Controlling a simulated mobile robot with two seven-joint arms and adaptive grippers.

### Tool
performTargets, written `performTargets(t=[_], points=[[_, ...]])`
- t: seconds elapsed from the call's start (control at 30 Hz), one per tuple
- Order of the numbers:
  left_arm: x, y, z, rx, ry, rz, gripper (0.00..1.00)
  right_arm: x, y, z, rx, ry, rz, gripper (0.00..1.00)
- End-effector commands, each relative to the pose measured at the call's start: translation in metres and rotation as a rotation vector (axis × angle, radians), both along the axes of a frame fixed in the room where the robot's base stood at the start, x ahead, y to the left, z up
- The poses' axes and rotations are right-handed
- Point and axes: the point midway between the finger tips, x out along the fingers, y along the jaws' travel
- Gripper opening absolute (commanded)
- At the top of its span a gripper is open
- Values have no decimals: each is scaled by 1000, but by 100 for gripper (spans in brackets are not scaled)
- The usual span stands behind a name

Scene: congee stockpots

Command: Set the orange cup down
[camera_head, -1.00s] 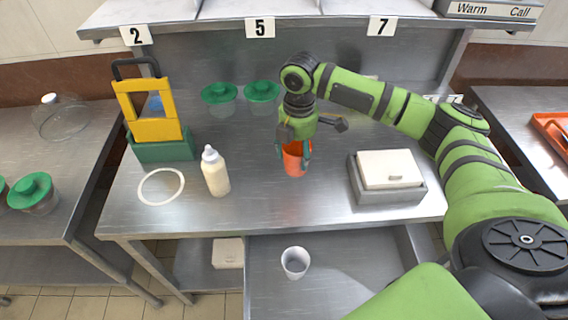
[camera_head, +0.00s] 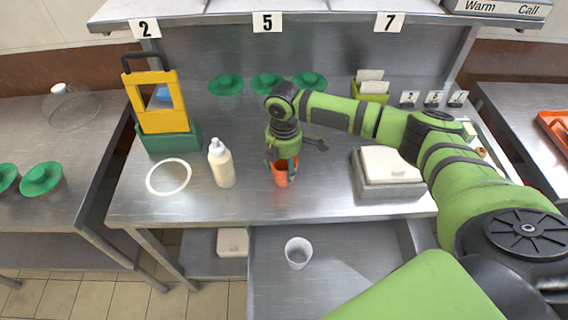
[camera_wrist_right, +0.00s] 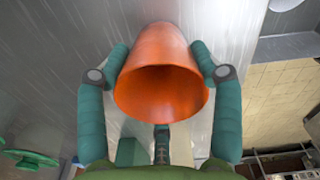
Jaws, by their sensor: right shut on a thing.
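The orange cup (camera_head: 280,178) is held by my right gripper (camera_head: 282,164) over the middle of the steel table (camera_head: 320,204), right of the white-capped squeeze bottle (camera_head: 221,164). In the right wrist view the cup (camera_wrist_right: 162,75) sits between the two teal fingers of the gripper (camera_wrist_right: 160,72), which press on its opposite sides. Its open mouth faces the wrist camera and its inside looks empty. The cup is at or close above the table top; I cannot tell whether its base touches. My left gripper is out of view.
A white ring (camera_head: 168,191) lies left of the bottle. A grey box with a white lid (camera_head: 388,189) stands right of the cup. Several green-lidded containers (camera_head: 267,82) stand behind. A white cup (camera_head: 298,262) is on the lower surface in front. Table around the orange cup is clear.

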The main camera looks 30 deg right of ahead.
Motion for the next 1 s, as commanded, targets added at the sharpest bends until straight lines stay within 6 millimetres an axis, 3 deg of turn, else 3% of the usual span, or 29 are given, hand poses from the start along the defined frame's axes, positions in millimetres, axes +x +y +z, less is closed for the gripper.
performTargets(t=[0.03,0.07,0.1,0.57,0.67,1.0], points=[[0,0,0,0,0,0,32,0,0,-2,0,1,0,33],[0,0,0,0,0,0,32,0,0,-2,0,0,0,73],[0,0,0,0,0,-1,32,0,0,-2,0,0,0,89],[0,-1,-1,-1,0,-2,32,0,0,4,1,0,0,90],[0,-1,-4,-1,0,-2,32,1,0,17,1,-2,0,90],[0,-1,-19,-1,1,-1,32,1,0,89,2,-4,-1,90]])
